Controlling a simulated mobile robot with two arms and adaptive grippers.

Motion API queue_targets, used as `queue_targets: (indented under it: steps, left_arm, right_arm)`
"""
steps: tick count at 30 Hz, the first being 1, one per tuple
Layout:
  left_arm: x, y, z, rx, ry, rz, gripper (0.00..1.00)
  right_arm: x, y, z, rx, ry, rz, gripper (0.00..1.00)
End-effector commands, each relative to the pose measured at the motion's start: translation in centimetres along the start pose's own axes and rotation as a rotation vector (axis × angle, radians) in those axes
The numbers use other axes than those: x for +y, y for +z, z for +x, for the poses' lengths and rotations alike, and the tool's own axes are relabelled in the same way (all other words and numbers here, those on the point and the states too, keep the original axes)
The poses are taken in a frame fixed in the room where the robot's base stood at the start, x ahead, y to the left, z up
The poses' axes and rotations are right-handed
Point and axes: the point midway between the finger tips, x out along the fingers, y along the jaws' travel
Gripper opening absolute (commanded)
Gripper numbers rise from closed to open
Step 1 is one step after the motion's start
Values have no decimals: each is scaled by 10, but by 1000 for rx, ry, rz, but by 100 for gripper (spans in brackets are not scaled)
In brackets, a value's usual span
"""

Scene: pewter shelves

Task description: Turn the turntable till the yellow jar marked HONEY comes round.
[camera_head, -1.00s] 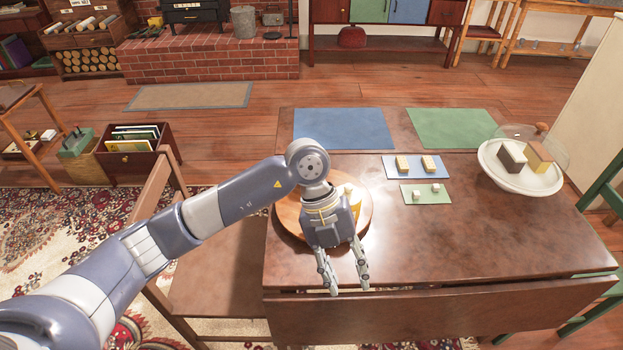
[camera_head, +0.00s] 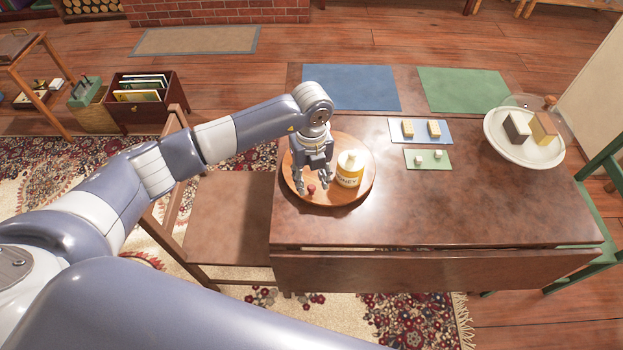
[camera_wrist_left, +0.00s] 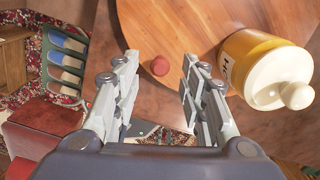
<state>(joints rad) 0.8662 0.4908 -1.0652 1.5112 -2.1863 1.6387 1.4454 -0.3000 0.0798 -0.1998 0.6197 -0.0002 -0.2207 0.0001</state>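The round wooden turntable (camera_head: 338,199) lies at the table's left end and also fills the top of the left wrist view (camera_wrist_left: 200,28). The yellow jar (camera_head: 350,172) with a cream lid stands upright on its right side; its label reads HONEY. It also shows at the right of the left wrist view (camera_wrist_left: 255,55). A small red knob (camera_head: 311,188) sits near the turntable's front edge. My left gripper (camera_head: 313,187) is open, fingers down over the turntable. In the left wrist view the knob (camera_wrist_left: 160,66) appears between the fingertips; I cannot tell their height gap. My right gripper is not in view.
Blue and green cards (camera_head: 427,159) with small blocks lie right of the turntable. A white dish (camera_head: 520,154) with two blocks stands at the far right. Blue (camera_head: 350,87) and green mats lie behind. A chair (camera_head: 225,215) stands at the left. The table's front middle is clear.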

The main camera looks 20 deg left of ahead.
Motion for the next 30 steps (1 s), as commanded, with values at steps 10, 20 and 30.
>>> queue_targets:
  steps: [10, 20, 30]
  left_arm:
    - [0, 0, 16, -1, -1, 1, 39]
    - [0, 0, 16, -1, -1, 1, 0]
    - [0, 1, 16, -1, -2, -5, 0]
  right_arm:
    - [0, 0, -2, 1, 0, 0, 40]
    - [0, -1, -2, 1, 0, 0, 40]
    - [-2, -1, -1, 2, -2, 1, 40]
